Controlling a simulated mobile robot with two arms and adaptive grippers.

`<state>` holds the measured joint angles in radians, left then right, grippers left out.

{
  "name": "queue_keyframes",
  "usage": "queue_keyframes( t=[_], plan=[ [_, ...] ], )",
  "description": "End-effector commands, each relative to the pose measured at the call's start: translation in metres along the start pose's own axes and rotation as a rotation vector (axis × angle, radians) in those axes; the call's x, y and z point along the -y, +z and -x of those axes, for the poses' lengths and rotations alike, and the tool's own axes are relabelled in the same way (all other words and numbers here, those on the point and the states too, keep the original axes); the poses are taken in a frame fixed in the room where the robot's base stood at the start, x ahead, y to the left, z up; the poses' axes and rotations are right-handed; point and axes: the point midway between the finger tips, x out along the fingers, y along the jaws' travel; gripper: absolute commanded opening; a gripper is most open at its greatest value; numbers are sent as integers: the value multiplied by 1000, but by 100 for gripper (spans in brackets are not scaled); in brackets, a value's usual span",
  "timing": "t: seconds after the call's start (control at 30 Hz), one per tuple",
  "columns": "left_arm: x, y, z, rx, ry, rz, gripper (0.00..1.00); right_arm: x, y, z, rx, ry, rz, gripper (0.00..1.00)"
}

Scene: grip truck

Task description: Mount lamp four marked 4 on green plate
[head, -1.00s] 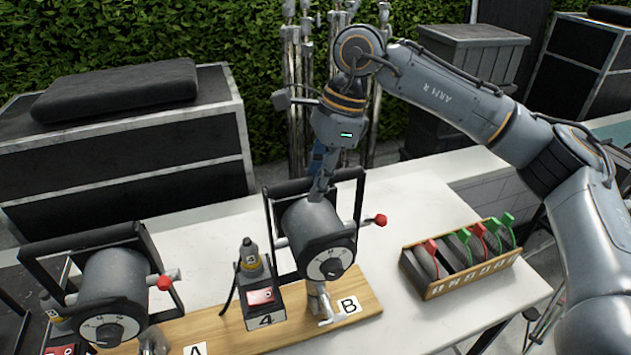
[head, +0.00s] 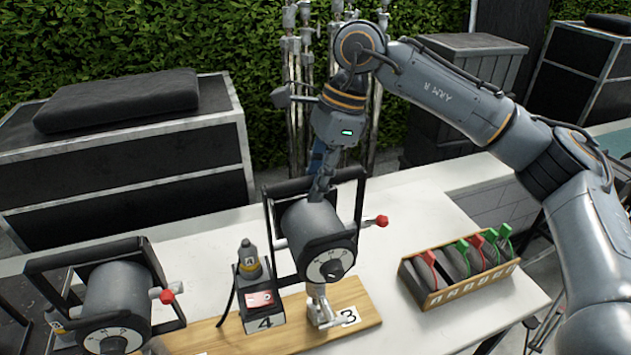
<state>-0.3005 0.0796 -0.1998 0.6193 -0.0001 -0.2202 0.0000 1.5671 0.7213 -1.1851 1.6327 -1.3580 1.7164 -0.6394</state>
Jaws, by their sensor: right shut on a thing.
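A grey cylindrical lamp (head: 310,225) with a white dial, black yoke frame and red-ended lever is near the middle of the head view. A black box marked 4 (head: 264,322) is close on its left; I cannot tell whether they are joined. My right gripper (head: 322,190) reaches down from above and is shut on the lamp at its top. The fingertips are partly hard to make out. A metal clamp (head: 320,310) hangs below the lamp, over the wooden board (head: 365,325); contact is unclear. I see no clear green plate. My left gripper is out of view.
A similar lamp (head: 115,295) stands at left. An open wooden box (head: 455,295) with red- and green-handled pieces sits on the white table (head: 400,210) at right. Black cases (head: 130,165) stand behind at left. A teal surface (head: 607,130) shows at far right.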

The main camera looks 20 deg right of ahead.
Motion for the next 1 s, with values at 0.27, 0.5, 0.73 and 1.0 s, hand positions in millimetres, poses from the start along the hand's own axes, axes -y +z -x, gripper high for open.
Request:
queue_keyframes(
  t=[0.27, 0.5, 0.73, 1.0],
  plan=[
    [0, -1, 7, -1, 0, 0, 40, 0, 5, 13, 5, -6, 2, 0],
    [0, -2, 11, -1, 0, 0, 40, 0, 7, 21, 5, -6, 2, 0],
    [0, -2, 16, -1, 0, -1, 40, 0, 10, 28, 5, -6, 2, 0],
    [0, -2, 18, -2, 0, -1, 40, 0, 11, 32, 5, -5, 2, 0]
  ],
)
